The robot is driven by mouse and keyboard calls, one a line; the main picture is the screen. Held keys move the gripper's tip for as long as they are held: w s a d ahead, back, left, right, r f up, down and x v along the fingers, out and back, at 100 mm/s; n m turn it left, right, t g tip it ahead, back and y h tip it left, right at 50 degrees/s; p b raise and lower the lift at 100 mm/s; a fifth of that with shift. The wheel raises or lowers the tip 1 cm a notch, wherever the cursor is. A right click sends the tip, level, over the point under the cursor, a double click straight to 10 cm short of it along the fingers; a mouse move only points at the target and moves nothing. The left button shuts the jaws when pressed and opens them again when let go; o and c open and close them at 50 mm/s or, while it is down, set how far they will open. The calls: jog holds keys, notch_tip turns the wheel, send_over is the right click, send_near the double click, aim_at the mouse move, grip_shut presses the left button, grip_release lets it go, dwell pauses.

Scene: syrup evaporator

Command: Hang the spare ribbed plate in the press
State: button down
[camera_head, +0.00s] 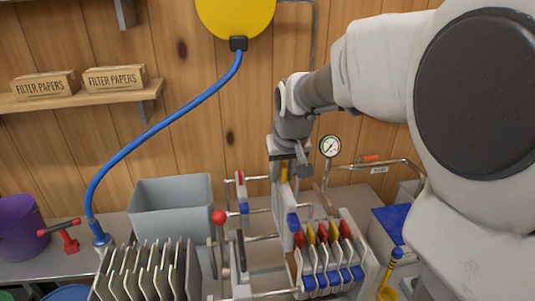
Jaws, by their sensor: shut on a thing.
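My gripper (289,157) is shut on a light grey plate (282,207) with a yellow strip near its top and a blue block low on its side. The plate hangs down from my gripper, seen nearly edge-on, so its ribs do not show. It is over the press (268,293), just left of a row of hung plates (322,265) with red, yellow and blue tabs. I cannot tell whether it touches the rails. A red-knobbed lever (218,217) stands to the left, and the press's left part has an open gap.
A rack of grey plates (150,272) stands at the front left, with a grey tub (170,205) behind it. A gauge (330,147) and pipework rise behind the press. A blue hose (160,125) arcs at the left. A yellow-handled tool (389,272) stands at the right.

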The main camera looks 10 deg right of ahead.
jog(key=shift+f+b, duration=1.75)
jog(key=shift+f, duration=0.65)
notch_tip(320, 180, down, 11)
jog(key=b, duration=0.9)
jog(key=shift+f, duration=0.3)
notch_tip(320, 180, down, 7)
jog(key=b, duration=0.5)
jog(key=shift+b, duration=0.35)
jog(key=c, duration=0.6)
grip_release()
jog(key=o, duration=0.3)
jog(key=shift+f, duration=0.15)
